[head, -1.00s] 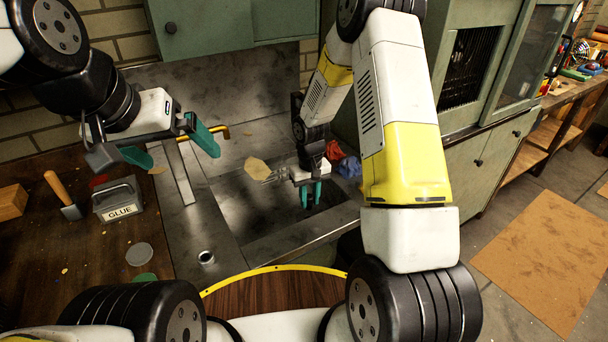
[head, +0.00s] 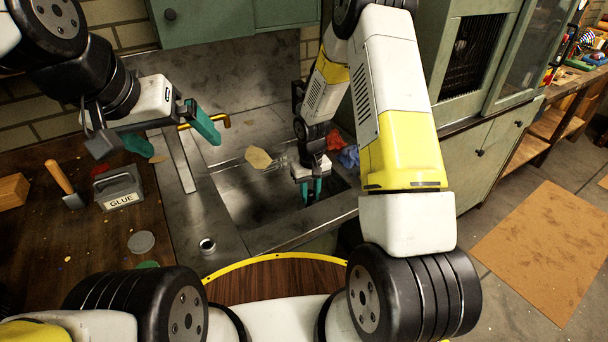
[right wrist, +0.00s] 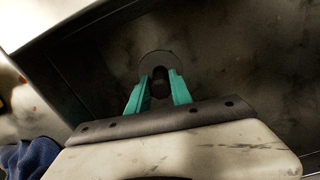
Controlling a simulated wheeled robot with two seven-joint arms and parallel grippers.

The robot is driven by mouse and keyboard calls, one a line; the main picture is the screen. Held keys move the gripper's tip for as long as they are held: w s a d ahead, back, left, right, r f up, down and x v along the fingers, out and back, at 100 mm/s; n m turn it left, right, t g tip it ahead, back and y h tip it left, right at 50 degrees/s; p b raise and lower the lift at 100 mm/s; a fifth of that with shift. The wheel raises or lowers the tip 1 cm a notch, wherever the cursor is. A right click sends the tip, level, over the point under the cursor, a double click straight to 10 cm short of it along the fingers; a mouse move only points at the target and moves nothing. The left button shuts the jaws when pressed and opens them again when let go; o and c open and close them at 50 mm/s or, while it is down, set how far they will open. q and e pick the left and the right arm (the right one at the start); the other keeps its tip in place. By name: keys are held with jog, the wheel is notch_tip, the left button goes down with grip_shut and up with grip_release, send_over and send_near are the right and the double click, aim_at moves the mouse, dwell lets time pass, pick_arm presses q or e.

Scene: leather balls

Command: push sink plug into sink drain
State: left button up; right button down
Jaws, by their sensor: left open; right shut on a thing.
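The sink (head: 232,205) is a dark metal basin in the middle of the head view. My right gripper (head: 311,192) points down inside its right part. In the right wrist view, my right gripper (right wrist: 158,88) has its green fingers shut on the dark knob of the sink plug (right wrist: 160,78). A round disc outline shows around the knob at the basin floor; I cannot tell whether the plug is seated in the drain. The drain is hidden beneath it. My left gripper (head: 172,135) is open and empty above the counter left of the sink.
A brass tap (head: 222,120) is behind the sink. A sponge-coloured piece (head: 258,158) and a fork lie near the basin's back edge. Red and blue cloths (head: 347,157) lie to the right. A glue box (head: 119,188) and a wooden-handled tool (head: 62,180) are on the left worktop.

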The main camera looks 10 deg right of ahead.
aim_at(311, 200)
jog(key=shift+f, duration=1.6)
dwell(1.5)
jog(key=shift+s+f, duration=0.1)
jog(key=shift+f, duration=0.2)
jog(key=shift+r, duration=0.25)
dwell(0.3)
jog(key=shift+r, duration=1.1)
jog(key=shift+r, duration=0.15)
jog(key=shift+f, duration=1.2)
dwell(0.9)
jog(key=shift+f, duration=0.3)
